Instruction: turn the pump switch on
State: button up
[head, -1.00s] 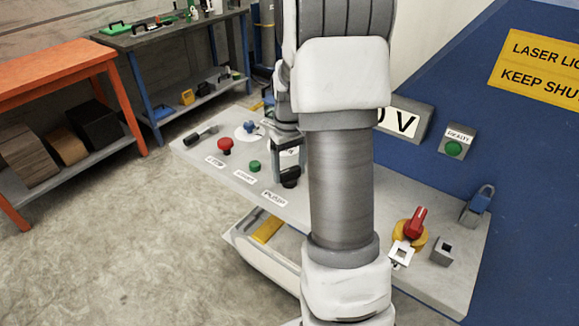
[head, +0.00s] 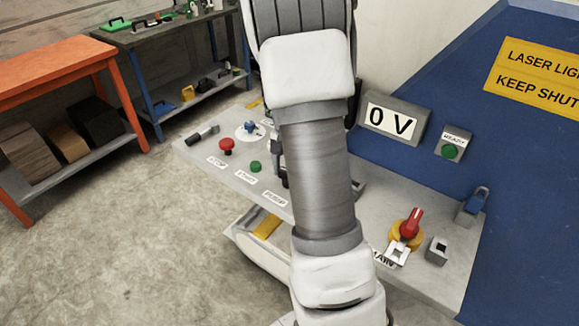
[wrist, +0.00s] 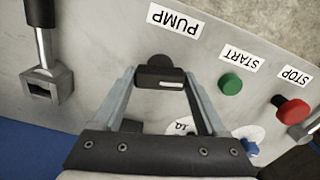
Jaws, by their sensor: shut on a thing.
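The pump switch (wrist: 160,72) is a black knob with a white mark, on the grey panel (wrist: 100,45) below the PUMP label (wrist: 176,19) in the wrist view. My gripper (wrist: 161,76) is shut on this knob, one finger on each side of it. The white mark lies nearly level across the picture. In the head view my arm hides most of the switch and gripper; the PUMP label (head: 274,198) shows just left of the arm.
Beside the switch are the green START button (wrist: 230,84) and red STOP button (wrist: 291,110). A lever in a metal bracket (wrist: 50,85) stands on the other side. The head view shows the 0 V display (head: 392,119), green READY lamp (head: 449,151) and red rotary switch (head: 408,228).

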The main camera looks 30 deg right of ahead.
jog(key=shift+m+p, duration=0.35)
jog(key=shift+m, duration=0.85)
jog(key=o, duration=1.3)
jog(key=shift+r, duration=0.1)
notch_tip(320, 180, up, 17)
jog(key=p, duration=0.2)
jog(key=shift+r, duration=0.15)
